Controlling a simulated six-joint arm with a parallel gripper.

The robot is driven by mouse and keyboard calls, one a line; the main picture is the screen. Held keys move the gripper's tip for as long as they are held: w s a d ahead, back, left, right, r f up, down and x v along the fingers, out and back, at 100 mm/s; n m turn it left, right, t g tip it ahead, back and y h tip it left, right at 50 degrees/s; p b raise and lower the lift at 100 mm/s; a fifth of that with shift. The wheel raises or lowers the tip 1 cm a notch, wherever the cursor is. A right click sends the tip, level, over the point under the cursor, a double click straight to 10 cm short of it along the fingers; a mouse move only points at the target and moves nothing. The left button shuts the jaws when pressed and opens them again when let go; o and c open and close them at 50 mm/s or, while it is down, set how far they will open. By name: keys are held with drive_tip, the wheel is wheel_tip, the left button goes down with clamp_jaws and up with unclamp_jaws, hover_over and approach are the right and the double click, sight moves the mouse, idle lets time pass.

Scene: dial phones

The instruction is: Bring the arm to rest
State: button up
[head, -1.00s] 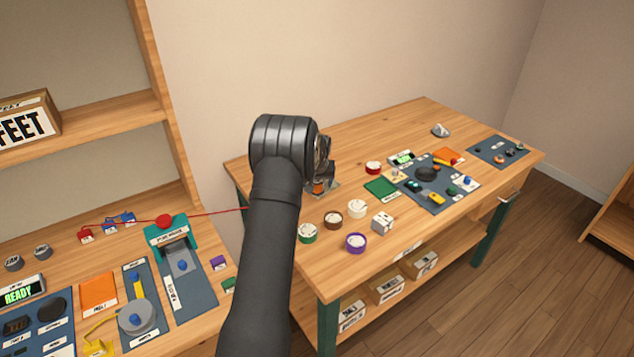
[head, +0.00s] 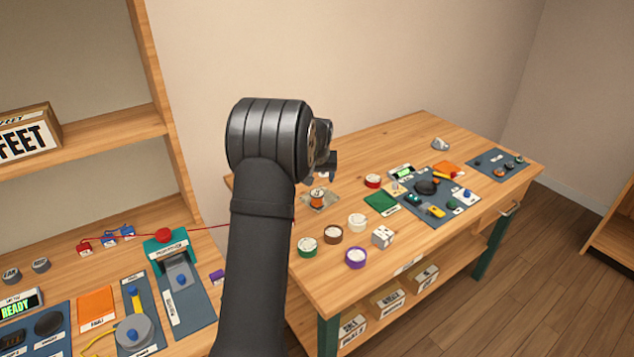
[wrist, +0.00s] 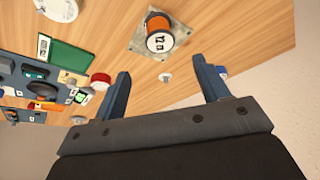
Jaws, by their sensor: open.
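My gripper (wrist: 165,85) is open and empty in the wrist view, with its two fingers spread over the wooden bench top. In the head view my gripper (head: 329,162) is partly hidden behind my arm's thick dark joint and hangs above the back left of the right-hand workbench (head: 420,130). An orange and white spool-like piece (head: 317,198) stands on a grey square plate near the bench's left side. It also shows in the wrist view (wrist: 159,32), beyond the fingers and apart from them.
Several round-topped pots, including a purple one (head: 356,257), and a white dice-like cube (head: 383,237) stand on the right bench. A blue panel (head: 430,207) with small parts lies further right. A teal press (head: 172,250) stands on the left bench.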

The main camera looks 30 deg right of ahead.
sight(317, 193)
idle(0.4)
drive_tip(key=x, duration=1.1)
drive_tip(key=shift+f, duration=0.3)
drive_tip(key=shift+w+d, duration=0.1)
drive_tip(key=shift+r, duration=0.95)
